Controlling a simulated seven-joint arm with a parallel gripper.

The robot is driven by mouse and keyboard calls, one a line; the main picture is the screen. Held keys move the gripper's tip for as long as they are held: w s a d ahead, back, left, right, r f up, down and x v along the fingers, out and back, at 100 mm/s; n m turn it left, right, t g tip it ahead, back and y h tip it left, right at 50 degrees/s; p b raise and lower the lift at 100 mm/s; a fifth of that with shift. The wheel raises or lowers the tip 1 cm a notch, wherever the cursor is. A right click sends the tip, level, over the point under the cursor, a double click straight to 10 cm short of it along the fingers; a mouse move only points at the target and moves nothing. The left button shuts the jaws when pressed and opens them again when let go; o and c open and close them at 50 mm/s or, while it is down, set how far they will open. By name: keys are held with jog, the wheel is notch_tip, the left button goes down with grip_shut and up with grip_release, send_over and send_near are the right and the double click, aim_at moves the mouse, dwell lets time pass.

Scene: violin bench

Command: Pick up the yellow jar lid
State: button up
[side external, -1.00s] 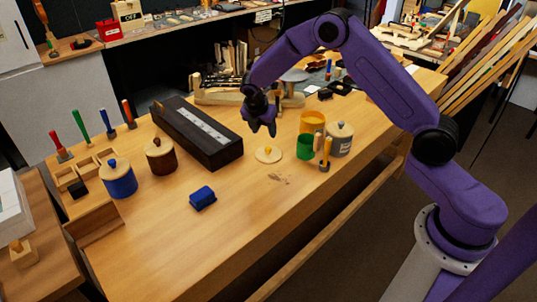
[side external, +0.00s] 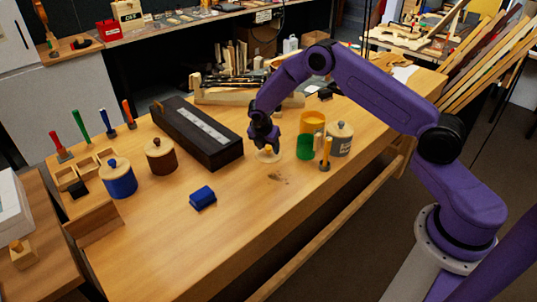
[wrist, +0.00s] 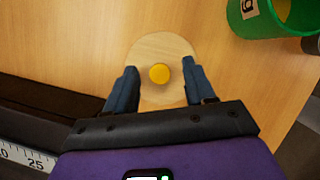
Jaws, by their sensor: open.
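The jar lid is a pale wooden disc (wrist: 160,46) with a yellow knob (wrist: 160,73) at its centre. It lies flat on the bench. In the side external view the lid (side external: 269,157) is partly hidden behind my gripper. My gripper (side external: 268,148) points down just over the lid. In the wrist view my gripper (wrist: 158,78) is open, with one finger on each side of the yellow knob and a gap on both sides. The fingers overlap the lid's edges in this view; I cannot tell their exact height above it.
A green cup (side external: 304,147), an orange cup (side external: 313,122), a grey lidded jar (side external: 340,142) and an orange-handled tool (side external: 326,152) stand right of the lid. A long black case (side external: 200,135) lies to the left. The bench in front is clear around a blue block (side external: 203,198).

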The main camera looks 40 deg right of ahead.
grip_shut()
jog(key=shift+r, duration=0.1)
